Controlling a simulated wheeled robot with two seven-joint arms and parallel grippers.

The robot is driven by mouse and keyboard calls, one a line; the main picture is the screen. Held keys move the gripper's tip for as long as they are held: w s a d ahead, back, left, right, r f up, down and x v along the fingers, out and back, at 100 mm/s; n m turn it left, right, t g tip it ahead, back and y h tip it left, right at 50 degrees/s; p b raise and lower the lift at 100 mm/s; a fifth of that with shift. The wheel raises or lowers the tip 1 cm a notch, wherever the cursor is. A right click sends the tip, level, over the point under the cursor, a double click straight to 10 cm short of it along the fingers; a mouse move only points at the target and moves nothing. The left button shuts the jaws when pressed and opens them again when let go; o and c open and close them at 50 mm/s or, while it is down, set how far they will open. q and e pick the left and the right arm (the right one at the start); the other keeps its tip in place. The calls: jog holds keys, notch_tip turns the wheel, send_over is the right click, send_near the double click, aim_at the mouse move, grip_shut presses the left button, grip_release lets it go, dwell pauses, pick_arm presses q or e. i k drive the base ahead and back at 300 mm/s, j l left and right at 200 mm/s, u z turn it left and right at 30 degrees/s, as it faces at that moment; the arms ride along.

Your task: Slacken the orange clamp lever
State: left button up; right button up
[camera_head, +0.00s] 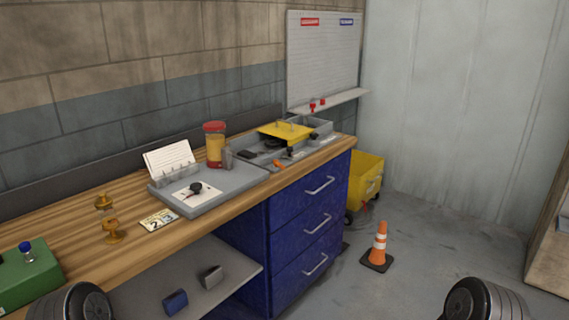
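A small orange lever (279,164) shows at the front edge of a grey fixture (262,160) on the wooden workbench. I take it for the clamp lever; it is too small to tell whether it is tight or slack. A yellow plate (287,131) lies over the fixture, with dark parts beneath and beside it. Neither gripper is in view; only rounded dark parts of my own arms show at the bottom left and bottom right, well apart from the lever.
A grey tray (228,189) with a paper and a dark knob lies left of the fixture, near a red-lidded jar (215,144). A brass piece (112,232) and green box (27,280) stand further left. A traffic cone (379,246) and yellow bucket (367,181) stand on the floor.

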aim_at(276, 164)
jog(key=i+l+z, duration=0.65)
jog(key=i, duration=0.2)
